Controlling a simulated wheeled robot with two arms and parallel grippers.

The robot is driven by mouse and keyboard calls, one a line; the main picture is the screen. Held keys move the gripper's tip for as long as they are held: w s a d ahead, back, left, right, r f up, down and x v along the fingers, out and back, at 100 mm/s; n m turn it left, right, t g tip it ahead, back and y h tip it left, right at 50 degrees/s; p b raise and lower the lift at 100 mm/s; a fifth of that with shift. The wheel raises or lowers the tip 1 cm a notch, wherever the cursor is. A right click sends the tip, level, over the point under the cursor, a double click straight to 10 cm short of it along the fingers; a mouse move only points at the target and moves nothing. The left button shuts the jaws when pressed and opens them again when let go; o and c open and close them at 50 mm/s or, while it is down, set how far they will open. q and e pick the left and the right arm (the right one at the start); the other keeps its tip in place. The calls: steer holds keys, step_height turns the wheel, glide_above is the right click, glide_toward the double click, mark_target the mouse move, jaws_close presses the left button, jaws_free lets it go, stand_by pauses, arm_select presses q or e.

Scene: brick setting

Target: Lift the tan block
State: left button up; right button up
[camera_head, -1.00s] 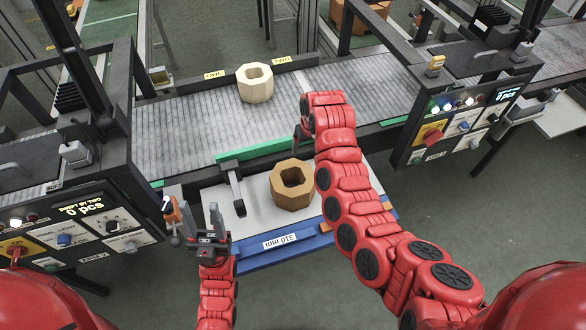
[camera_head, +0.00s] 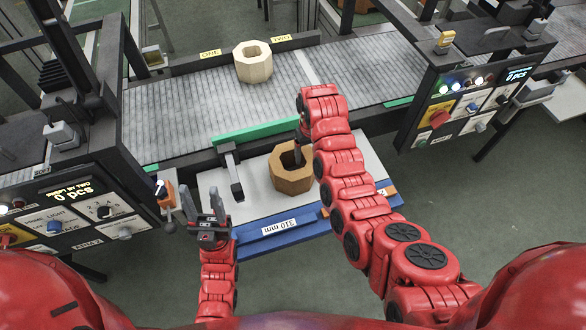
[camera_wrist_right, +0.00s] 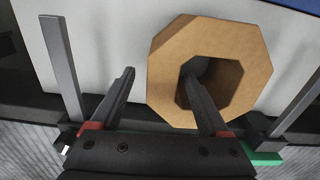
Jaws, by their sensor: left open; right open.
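The tan block (camera_head: 291,178) is octagonal with a wide hole and sits on a white plate (camera_head: 262,205) in front of the conveyor. It also shows from above in the right wrist view (camera_wrist_right: 165,85). My right gripper (camera_wrist_right: 160,76) is open over it, with one finger at the hole and the other outside the wall. How deep the finger reaches is unclear, and no grip shows. In the head view my right arm partly hides the block's right side. My left gripper (camera_head: 202,208) is open and empty, left of the plate.
A pale cream octagonal block (camera_head: 253,62) stands on the conveyor (camera_head: 180,105) behind. A green strip (camera_head: 255,131) and a dark upright bracket (camera_head: 231,170) edge the plate. Control panels (camera_head: 85,215) flank both sides. Green floor lies free at the front right.

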steer(key=shift+s+f, duration=0.1)
steer(key=shift+f, duration=0.1)
step_height(320, 180, down, 4)
steer(key=p, duration=0.2)
steer(key=shift+r+p, duration=0.25)
steer(key=shift+p, duration=0.1)
steer(key=shift+f, duration=0.8)
jaws_close()
stand_by(0.5)
